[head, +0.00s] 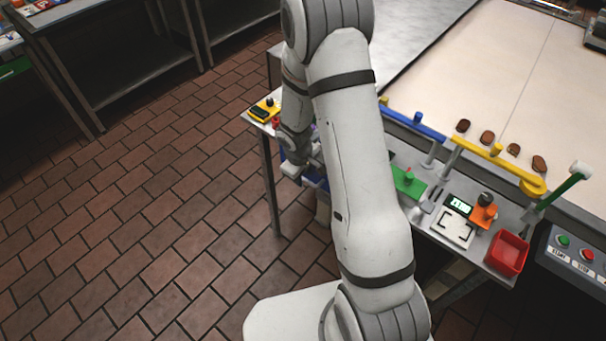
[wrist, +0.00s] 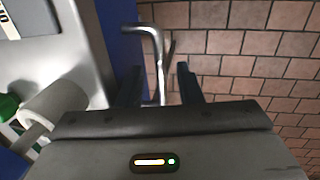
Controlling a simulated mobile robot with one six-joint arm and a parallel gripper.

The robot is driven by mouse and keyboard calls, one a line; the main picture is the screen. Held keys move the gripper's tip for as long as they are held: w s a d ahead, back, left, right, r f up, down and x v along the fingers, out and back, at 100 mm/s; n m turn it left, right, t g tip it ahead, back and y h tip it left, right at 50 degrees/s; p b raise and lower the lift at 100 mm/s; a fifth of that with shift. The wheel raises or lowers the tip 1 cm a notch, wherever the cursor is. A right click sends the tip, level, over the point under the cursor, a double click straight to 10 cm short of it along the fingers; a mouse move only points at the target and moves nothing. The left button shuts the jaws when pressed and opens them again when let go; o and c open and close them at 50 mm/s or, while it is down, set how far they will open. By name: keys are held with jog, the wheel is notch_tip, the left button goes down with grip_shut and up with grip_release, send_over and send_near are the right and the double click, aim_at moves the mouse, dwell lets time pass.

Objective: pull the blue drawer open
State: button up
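The blue drawer (head: 315,181) shows in the head view under the edge of the metal table, mostly hidden behind my arm. In the wrist view the blue drawer front (wrist: 118,35) is a narrow upright strip beside the metal tabletop. A bent silver handle (wrist: 155,45) stands out from it. My gripper (wrist: 159,84) is open, its two dark fingers apart. The handle's bar runs between the fingers in the picture, with visible gaps on both sides; contact is not seen. In the head view my gripper (head: 290,168) is low beside the drawer, its fingertips unclear.
The metal table (head: 462,250) carries a green block (head: 408,184), a small scale (head: 452,228), a red bin (head: 507,254) and a yellow device (head: 263,110). A control box (head: 572,252) stands at right. Open brick floor (head: 150,230) lies left of the table.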

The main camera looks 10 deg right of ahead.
jog(key=shift+c, duration=0.4)
grip_shut()
